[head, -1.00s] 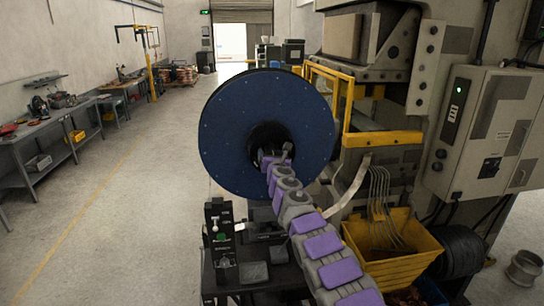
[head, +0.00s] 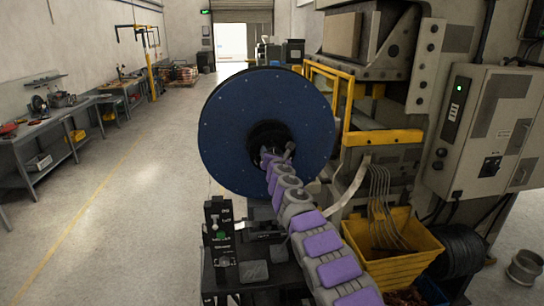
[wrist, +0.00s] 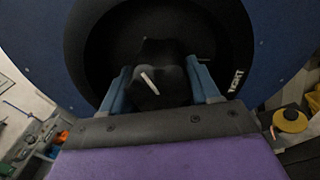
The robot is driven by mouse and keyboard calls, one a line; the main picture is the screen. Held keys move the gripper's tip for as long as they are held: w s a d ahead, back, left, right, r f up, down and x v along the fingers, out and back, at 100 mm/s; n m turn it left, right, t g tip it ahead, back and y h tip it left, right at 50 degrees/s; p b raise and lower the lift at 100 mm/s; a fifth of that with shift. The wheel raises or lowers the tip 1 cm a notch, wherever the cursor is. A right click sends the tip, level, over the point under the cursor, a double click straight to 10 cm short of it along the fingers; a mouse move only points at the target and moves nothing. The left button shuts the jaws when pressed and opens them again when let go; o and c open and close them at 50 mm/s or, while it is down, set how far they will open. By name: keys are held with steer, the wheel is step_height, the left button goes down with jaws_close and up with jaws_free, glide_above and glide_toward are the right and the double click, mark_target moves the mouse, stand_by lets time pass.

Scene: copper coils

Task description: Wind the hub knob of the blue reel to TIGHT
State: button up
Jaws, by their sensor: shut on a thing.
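The blue reel (head: 225,125) is a large dark-blue disc standing upright in the middle of the head view, with a black hub opening. My arm reaches into that opening, and my gripper's tips are hidden there in the head view. In the wrist view, my gripper (wrist: 160,84) has its two blue-grey fingers on either side of the black hub knob (wrist: 168,72) and is shut on it. A short white mark (wrist: 149,82) on the knob slants toward the upper left. The white TIGHT label (wrist: 236,80) is on the dark ring to the right, apart from the mark.
A small black control stand (head: 219,235) is below the reel, left of my arm. A yellow bin (head: 385,265) and a large machine (head: 385,90) stand close on the right. Workbenches (head: 40,150) line the left wall. The floor (head: 130,210) between is clear.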

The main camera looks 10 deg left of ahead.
steer(key=m+b, duration=0.1)
steer(key=m, duration=0.5)
steer(key=shift+a+r+b, duration=0.1)
steer(key=shift+b, duration=0.25)
steer(key=m+b, duration=0.1)
steer(key=m, duration=0.5)
steer(key=shift+r+m, duration=0.15)
steer(key=shift+m, duration=0.15)
steer(key=m+b, duration=0.1)
steer(key=m, duration=0.5)
steer(key=m+b, duration=0.1)
steer(key=m, duration=0.4)
steer(key=shift+b, duration=0.4)
steer(key=shift+m, duration=0.5)
steer(key=shift+c, duration=0.4)
steer(key=o, duration=1)
steer(key=shift+a+r, duration=0.1)
steer(key=shift+o, duration=0.2)
